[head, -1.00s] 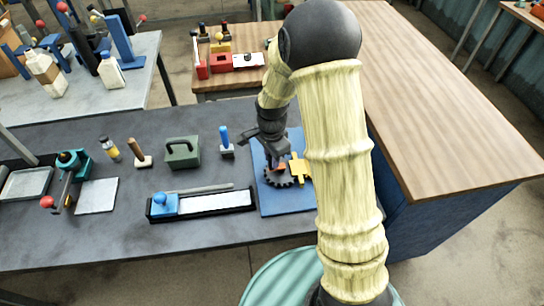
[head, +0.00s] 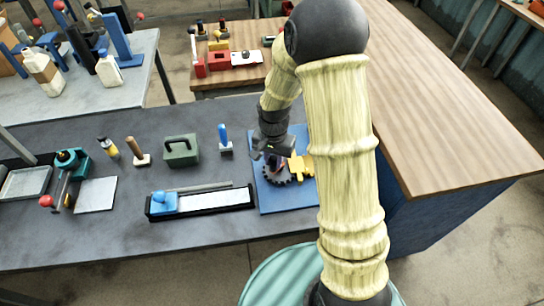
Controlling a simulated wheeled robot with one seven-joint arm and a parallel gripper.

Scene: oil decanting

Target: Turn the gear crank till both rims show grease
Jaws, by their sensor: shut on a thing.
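A dark toothed gear (head: 277,176) stands on a blue base plate (head: 275,202) on the grey bench. A yellow gear or toothed part (head: 301,167) sits against its right side, partly hidden by my arm. My gripper (head: 277,158) is over the dark gear, shut on the crank, of which only a small reddish bit shows beneath the fingers. The rest of the crank is hidden by the gripper. The rims are too small to tell whether grease shows on them.
A black tray with a blue knobbed block (head: 164,202) lies left of the plate. A blue-handled tool (head: 224,138), a green box with a handle (head: 181,150) and a teal clamp-like device (head: 68,175) stand further left. The bench front is clear.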

